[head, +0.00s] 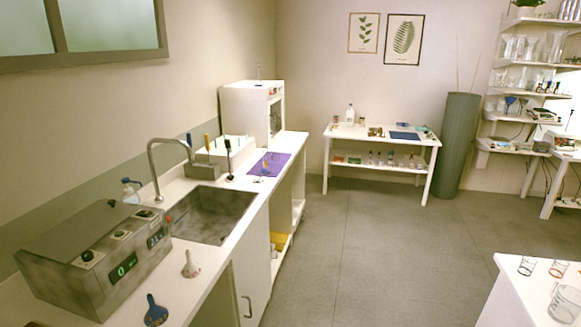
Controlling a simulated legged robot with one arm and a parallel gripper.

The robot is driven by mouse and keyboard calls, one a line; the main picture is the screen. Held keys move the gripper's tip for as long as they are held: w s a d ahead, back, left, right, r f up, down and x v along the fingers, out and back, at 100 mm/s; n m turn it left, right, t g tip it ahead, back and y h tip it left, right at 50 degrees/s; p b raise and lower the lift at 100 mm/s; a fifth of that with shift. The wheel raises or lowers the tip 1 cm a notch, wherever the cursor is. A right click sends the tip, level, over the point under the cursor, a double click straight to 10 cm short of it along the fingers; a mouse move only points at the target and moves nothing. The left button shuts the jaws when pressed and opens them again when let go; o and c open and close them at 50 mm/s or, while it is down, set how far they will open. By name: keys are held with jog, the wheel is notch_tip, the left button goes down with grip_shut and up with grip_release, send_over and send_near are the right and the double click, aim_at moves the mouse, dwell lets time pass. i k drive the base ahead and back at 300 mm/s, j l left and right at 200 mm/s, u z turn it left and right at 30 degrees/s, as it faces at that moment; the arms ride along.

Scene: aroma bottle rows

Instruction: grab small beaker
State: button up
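Two small glass beakers stand on the white table at the lower right, a left one (527,265) and a right one (559,268), both with brownish markings or contents. A larger clear beaker (566,304) stands in front of them, cut by the right picture edge. I cannot tell which beaker the task means. More clear glassware (520,47) stands on the wall shelves at the upper right. My gripper is not in view.
The white table (511,301) fills the lower right corner. A counter with a sink (212,214) and a grey device (95,258) runs along the left. A low white table (378,137) and a grey-green column (457,145) stand at the back. The grey floor between is clear.

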aim_at(275, 153)
jog(key=i, duration=0.8)
jog(key=i+u, duration=0.1)
jog(key=i, duration=0.65)
jog(key=i+l, duration=0.15)
jog(key=i, duration=0.65)
jog(key=i+l+u, duration=0.1)
jog(key=i, duration=0.7)
jog(key=i+l, duration=0.1)
jog(key=i, duration=0.65)
